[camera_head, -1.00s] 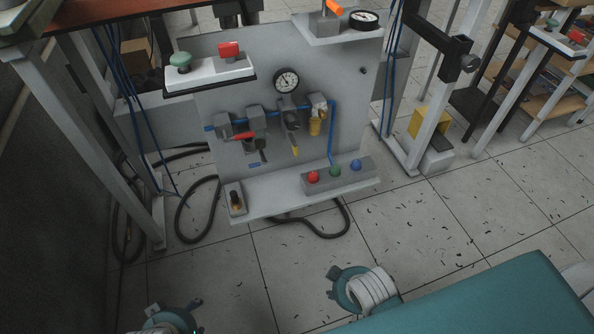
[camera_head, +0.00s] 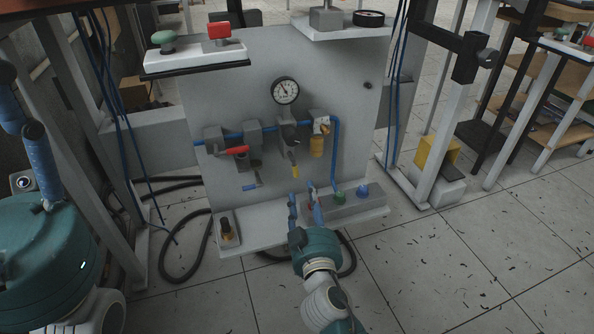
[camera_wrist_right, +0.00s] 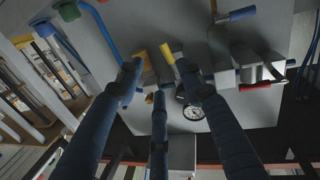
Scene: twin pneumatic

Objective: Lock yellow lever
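The yellow lever (camera_head: 295,170) hangs below a valve on the upright grey panel (camera_head: 345,75), tilted slightly. It also shows in the right wrist view (camera_wrist_right: 168,53), inverted, between the fingertips' outlines. My right gripper (camera_head: 303,197) is below and in front of it, fingers spread and pointing up at the panel. It is open and empty; its fingers also show in the right wrist view (camera_wrist_right: 158,80). No contact with the lever is visible. My left gripper (camera_head: 38,165) is close to the camera at the left edge, partly cut off, so its opening cannot be judged.
A red lever (camera_head: 236,150) and a blue lever (camera_head: 250,187) are left of the yellow one. The button box (camera_head: 345,205) lies near my right fingers. A gauge (camera_head: 285,91) sits above.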

